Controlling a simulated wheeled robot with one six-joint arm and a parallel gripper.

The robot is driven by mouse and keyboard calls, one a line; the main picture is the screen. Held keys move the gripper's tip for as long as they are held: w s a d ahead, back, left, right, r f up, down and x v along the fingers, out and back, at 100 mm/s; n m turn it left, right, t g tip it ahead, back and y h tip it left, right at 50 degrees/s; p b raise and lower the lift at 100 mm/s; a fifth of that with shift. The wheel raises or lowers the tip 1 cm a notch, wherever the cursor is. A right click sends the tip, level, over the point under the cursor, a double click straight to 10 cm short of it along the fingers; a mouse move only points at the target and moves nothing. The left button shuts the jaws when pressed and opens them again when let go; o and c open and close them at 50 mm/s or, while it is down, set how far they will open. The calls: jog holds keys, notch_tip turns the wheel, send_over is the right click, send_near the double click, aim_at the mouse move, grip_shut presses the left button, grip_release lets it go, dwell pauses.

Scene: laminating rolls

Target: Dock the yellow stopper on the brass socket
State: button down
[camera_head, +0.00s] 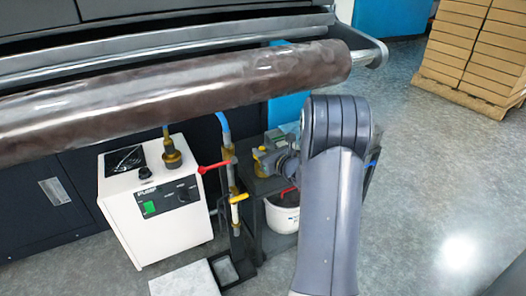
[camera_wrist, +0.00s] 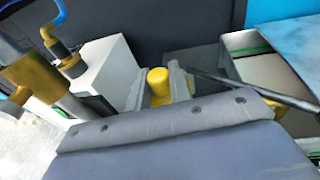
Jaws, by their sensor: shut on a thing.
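My gripper (camera_head: 268,160) is shut on the yellow stopper (camera_head: 257,157), left of my forearm in the head view. In the wrist view the stopper (camera_wrist: 157,79) shows as a rounded yellow top between my two grey fingers (camera_wrist: 158,92). A large brass-coloured cylinder (camera_wrist: 32,73) on a grey pipe stands left of the stopper in the wrist view, clearly apart from it. A brass-coloured fitting (camera_head: 172,157) sits on the white pump box. I cannot tell for sure which brass part is the socket.
The white pump box (camera_head: 158,215) stands on the floor at left. An upright pipe with a red handle (camera_head: 214,166) and a yellow handle (camera_head: 239,198) stands between it and my arm. A white bucket (camera_head: 281,214) sits under a dark cart. A long brown roll (camera_head: 190,92) spans above.

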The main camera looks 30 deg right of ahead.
jog(key=shift+s+f+g, duration=0.15)
jog(key=shift+s+f, duration=0.15)
jog(key=shift+f, duration=0.3)
jog(key=shift+s+f+g, duration=0.15)
jog(key=shift+s+f, duration=0.1)
jog(key=shift+f, duration=0.5)
jog(key=shift+w+r, duration=0.1)
jog(key=shift+r, duration=0.2)
jog(key=shift+r, duration=0.1)
jog(key=shift+w+r+b, duration=0.1)
jog(key=shift+w+b, duration=0.05)
jog(key=shift+b, duration=0.15)
jog(key=shift+r, duration=0.1)
jog(key=shift+r+p, duration=0.45)
jog(key=shift+r, duration=0.25)
jog(key=shift+f+b, duration=1.2)
jog(key=shift+b, duration=0.2)
dwell(0.4)
